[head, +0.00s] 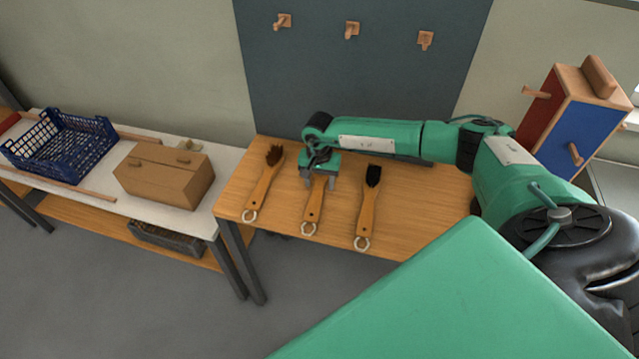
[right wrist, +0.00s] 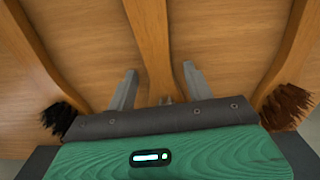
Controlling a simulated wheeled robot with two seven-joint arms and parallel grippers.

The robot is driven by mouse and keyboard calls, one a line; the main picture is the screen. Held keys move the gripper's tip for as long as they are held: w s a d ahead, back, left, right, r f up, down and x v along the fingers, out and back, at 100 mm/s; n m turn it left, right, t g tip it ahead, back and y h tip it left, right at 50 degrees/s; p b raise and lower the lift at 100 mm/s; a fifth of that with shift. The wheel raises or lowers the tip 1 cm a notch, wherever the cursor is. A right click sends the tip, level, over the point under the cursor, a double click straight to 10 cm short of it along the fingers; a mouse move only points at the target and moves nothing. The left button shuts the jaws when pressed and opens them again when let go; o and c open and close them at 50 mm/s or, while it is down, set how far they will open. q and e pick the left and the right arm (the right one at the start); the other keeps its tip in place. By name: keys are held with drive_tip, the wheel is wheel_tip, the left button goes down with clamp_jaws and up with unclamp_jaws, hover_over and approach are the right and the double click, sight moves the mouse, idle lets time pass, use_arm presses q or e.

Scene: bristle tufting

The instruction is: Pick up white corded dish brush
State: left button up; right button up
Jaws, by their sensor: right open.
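Three wooden brushes lie side by side on the wooden table, each with a pale cord loop at the handle end. The middle brush (head: 313,208) has its bristle end hidden under my right gripper, so its bristle colour does not show. My right gripper (head: 319,183) is open, pointing down over this brush. In the right wrist view the middle handle (right wrist: 150,40) runs between the two open fingers (right wrist: 160,72); contact cannot be told. The left brush (head: 263,185) has brown bristles and the right brush (head: 367,208) black ones. My left gripper is not in view.
A white-topped table (head: 95,197) at left holds a blue crate (head: 62,150) and a cardboard box (head: 165,178). A dark board (head: 380,80) with wooden pegs stands behind. A red and blue block with pegs (head: 575,125) is at right.

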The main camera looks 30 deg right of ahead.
drive_tip(key=c, duration=1.1)
drive_tip(key=shift+r, duration=0.1)
